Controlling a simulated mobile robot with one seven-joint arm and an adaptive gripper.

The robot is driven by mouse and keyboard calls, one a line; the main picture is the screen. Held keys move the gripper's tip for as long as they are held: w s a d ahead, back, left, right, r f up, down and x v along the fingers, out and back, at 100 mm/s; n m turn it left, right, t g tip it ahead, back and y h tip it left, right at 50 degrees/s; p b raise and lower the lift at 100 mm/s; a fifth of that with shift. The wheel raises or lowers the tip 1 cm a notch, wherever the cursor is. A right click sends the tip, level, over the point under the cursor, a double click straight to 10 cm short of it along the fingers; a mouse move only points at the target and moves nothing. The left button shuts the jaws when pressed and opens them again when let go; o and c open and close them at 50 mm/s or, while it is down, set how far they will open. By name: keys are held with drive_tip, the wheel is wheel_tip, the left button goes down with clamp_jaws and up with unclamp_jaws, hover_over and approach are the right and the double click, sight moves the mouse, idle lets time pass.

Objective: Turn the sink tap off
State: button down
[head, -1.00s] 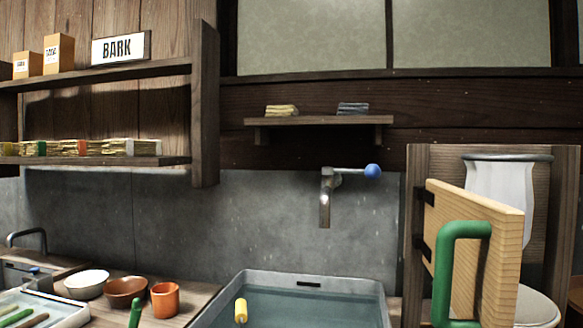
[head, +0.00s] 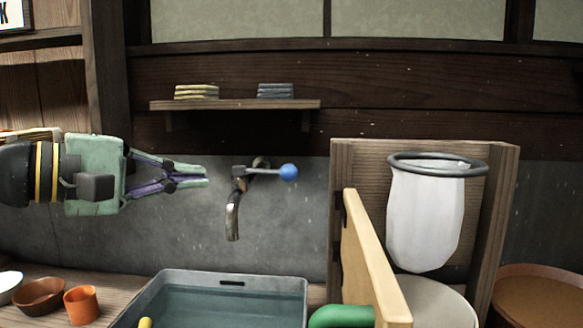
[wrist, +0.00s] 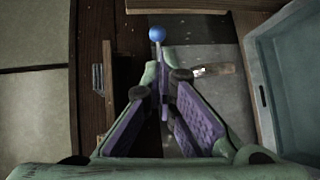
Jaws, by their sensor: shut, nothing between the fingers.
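The tap is on the grey wall, with a dark metal spout (head: 233,216) curving down and a lever ending in a blue ball (head: 289,172) that points right. The ball also shows at the top of the wrist view (wrist: 157,34), with the lever running back between my fingertips. My gripper (head: 206,175) is shut and empty, just left of the tap at about lever height; a small gap to the tap shows in the head view. No clear water stream shows below the spout. The grey sink basin (head: 297,292) below holds water.
A wall shelf (head: 235,104) with small stacks is above the tap. Bowls and an orange cup (head: 81,305) sit at lower left.

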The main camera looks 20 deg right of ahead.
sight(281, 173)
drive_tip(key=p+x, duration=0.4)
drive_tip(key=x, duration=0.9)
drive_tip(key=shift+w+d+r+p, duration=0.15)
drive_tip(key=shift+w+p, duration=0.05)
drive_tip(key=shift+p, duration=0.1)
drive_tip(key=shift+w+d+f, duration=0.25)
drive_tip(key=shift+d+f, duration=0.05)
drive_tip(key=shift+d, duration=0.3)
drive_tip(key=shift+f, duration=0.1)
drive_tip(key=shift+w+d+f+n+t+y+b, duration=0.25)
drive_tip(key=shift+n+t+b, duration=0.2)
drive_tip(key=shift+b, duration=0.65)
drive_tip(key=shift+w+d+r+t+b, duration=0.25)
drive_tip(key=shift+d+r+b, duration=0.1)
drive_tip(key=shift+b, duration=0.25)
drive_tip(key=shift+s, duration=0.15)
